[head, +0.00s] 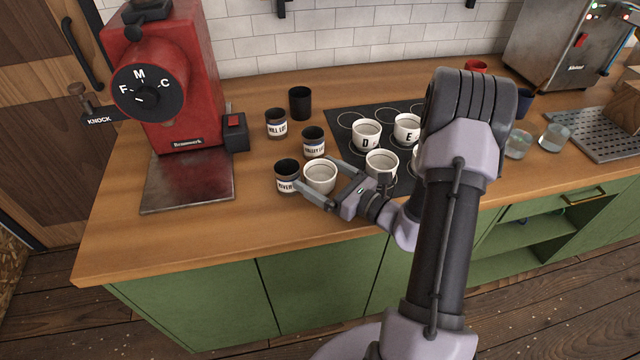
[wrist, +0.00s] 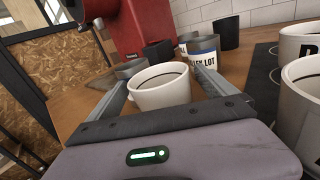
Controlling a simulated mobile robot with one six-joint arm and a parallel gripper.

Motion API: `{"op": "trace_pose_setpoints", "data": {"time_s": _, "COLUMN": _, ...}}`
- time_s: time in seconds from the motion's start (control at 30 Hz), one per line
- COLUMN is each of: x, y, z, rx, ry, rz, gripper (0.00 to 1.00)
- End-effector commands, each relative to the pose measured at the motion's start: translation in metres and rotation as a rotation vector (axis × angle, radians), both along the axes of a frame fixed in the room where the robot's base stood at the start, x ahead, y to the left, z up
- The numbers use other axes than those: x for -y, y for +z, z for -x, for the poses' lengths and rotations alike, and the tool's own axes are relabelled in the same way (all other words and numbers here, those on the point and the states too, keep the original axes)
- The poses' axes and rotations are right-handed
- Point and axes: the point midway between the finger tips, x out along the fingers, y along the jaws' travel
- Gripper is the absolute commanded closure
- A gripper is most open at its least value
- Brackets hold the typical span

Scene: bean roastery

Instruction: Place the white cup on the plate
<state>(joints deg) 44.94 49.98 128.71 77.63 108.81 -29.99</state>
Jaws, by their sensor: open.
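A plain white cup (head: 320,178) stands upright on the wooden counter, near its front edge. My gripper (head: 318,174) is open, with one finger on each side of this cup. In the wrist view the cup (wrist: 160,90) stands between the two fingers of my gripper (wrist: 157,76); I cannot tell whether either finger touches it. Other white cups with black letters, D (head: 366,136) and E (head: 407,128), and one nearer (head: 381,164), stand on a black mat with white rings (head: 343,117). I cannot make out a separate plate; my arm hides part of the mat.
Dark labelled cups (head: 287,177), (head: 313,143) and (head: 276,124) stand close left of and behind the white cup, with a black cup (head: 300,103) behind. A red grinder (head: 160,80) stands left, above a dark metal sheet (head: 188,187). Glasses (head: 554,137) stand right. The front-left counter is clear.

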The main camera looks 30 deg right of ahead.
Motion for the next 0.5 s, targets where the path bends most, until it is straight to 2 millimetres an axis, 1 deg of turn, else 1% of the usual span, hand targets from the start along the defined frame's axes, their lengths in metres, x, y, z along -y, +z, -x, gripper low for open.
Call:
{"op": "trace_pose_setpoints", "data": {"time_s": 0.13, "x": 0.0002, "y": 0.0009, "z": -0.0001, "rx": 0.000, "ry": -0.001, "rz": 0.000, "gripper": 0.04}}
{"op": "trace_pose_setpoints", "data": {"time_s": 0.17, "x": 0.0003, "y": 0.0009, "z": 0.0000, "rx": 0.000, "ry": 0.000, "rz": 0.000, "gripper": 0.06}}
{"op": "trace_pose_setpoints", "data": {"time_s": 0.3, "x": 0.0003, "y": 0.0008, "z": 0.0001, "rx": 0.000, "ry": 0.000, "rz": 0.000, "gripper": 0.34}}
{"op": "trace_pose_setpoints", "data": {"time_s": 0.47, "x": 0.0004, "y": 0.0007, "z": 0.0003, "rx": 0.000, "ry": 0.000, "rz": 0.000, "gripper": 0.65}}
{"op": "trace_pose_setpoints", "data": {"time_s": 0.5, "x": 0.0004, "y": 0.0007, "z": 0.0003, "rx": 0.000, "ry": 0.000, "rz": 0.000, "gripper": 0.73}}
